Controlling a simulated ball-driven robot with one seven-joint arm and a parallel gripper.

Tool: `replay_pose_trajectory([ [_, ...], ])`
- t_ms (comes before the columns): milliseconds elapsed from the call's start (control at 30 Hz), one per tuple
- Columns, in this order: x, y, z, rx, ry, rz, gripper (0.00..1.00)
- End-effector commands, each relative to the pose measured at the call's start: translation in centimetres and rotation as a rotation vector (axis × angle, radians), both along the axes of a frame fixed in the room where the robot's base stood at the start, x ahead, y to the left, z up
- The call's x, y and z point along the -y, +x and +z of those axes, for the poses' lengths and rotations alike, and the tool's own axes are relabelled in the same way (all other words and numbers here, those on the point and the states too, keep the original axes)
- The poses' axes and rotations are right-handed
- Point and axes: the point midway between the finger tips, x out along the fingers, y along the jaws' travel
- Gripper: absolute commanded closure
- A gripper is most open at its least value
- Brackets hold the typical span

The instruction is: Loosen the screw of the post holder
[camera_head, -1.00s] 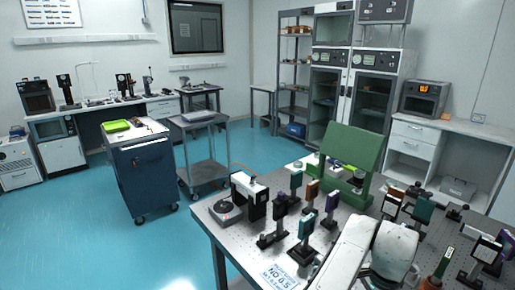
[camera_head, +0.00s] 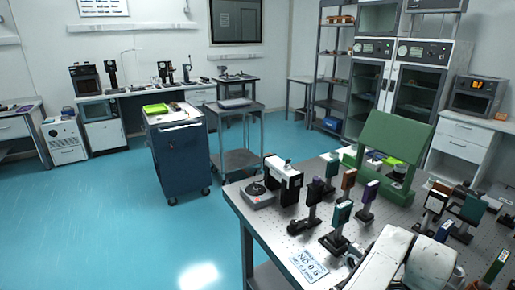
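Several post holders with mounted optics stand on the perforated optical table (camera_head: 262,222) at the right. One with a teal plate (camera_head: 342,214) stands near the front, on a black base. The holders' screws are too small to make out, and I cannot tell which holder is meant. My white arm (camera_head: 392,262) shows at the bottom right, over the table's front. My gripper is not in view.
A green stand (camera_head: 390,150) is at the table's back. A white and black device (camera_head: 284,178) is at its left corner, and an "ND 0.5" label (camera_head: 309,265) lies in front. A blue cabinet (camera_head: 182,165) and grey cart (camera_head: 238,160) stand left; blue floor (camera_head: 90,225) is clear.

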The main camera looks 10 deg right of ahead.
Motion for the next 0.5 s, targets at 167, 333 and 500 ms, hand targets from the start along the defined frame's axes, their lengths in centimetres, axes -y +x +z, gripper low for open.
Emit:
replay_pose_trajectory([
  [167, 0.01, 0.00, 0.04, 0.000, 0.000, 0.000, 1.00],
  [333, 0.09, -0.03, 0.05, 0.000, 0.000, 0.000, 1.00],
  [500, 0.30, -0.10, 0.05, 0.000, -0.001, -0.001, 1.00],
])
